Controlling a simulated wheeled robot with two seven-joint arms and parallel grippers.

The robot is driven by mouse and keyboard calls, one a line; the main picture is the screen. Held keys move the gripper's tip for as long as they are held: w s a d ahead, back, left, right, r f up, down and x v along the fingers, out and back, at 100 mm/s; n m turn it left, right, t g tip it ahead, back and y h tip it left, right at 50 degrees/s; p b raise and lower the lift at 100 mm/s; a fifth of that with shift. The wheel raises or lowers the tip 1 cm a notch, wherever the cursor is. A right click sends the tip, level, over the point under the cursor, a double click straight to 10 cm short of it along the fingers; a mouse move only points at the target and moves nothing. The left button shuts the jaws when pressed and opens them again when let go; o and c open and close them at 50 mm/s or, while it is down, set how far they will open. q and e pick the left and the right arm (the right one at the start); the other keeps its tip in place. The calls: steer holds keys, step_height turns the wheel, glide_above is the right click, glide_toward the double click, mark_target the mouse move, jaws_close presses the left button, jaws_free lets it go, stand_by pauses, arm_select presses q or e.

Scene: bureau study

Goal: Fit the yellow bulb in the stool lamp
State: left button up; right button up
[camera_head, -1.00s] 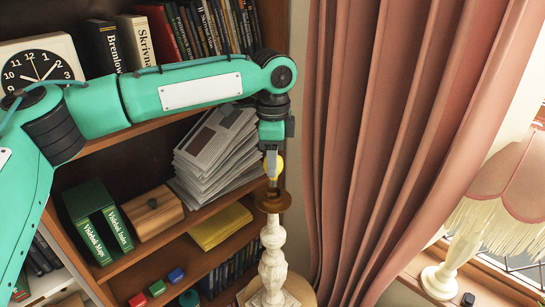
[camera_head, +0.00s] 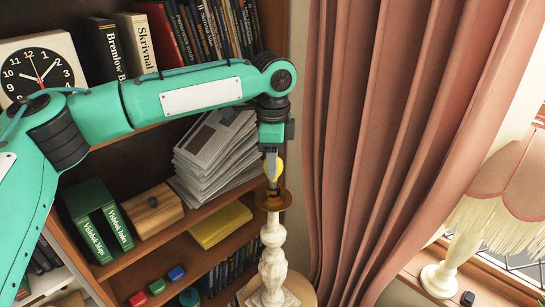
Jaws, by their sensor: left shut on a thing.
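The stool lamp (camera_head: 272,250) is a white turned column with a brown collar (camera_head: 273,200) at its top. It stands upright on a round wooden stool (camera_head: 300,288). The yellow bulb (camera_head: 279,168) is directly above the collar, its lower part at the lamp's top. My left gripper (camera_head: 272,168) points down from above and is shut on the yellow bulb, partly hiding it. I cannot tell whether the bulb is seated in the socket. My right gripper is not in view.
A bookshelf behind holds books, a clock (camera_head: 38,72), stacked papers (camera_head: 215,150), green boxes (camera_head: 98,222) and a wooden box (camera_head: 152,212). A pink curtain (camera_head: 390,130) hangs right of the lamp. Another lamp with a fringed pink shade (camera_head: 510,185) stands on the windowsill.

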arm_select(q)
steer(key=shift+f, duration=0.9)
stand_by(1.5)
steer(key=shift+m, duration=0.8)
steer(key=shift+m, duration=0.9)
steer(key=shift+m, duration=0.7)
steer(key=shift+m, duration=0.8)
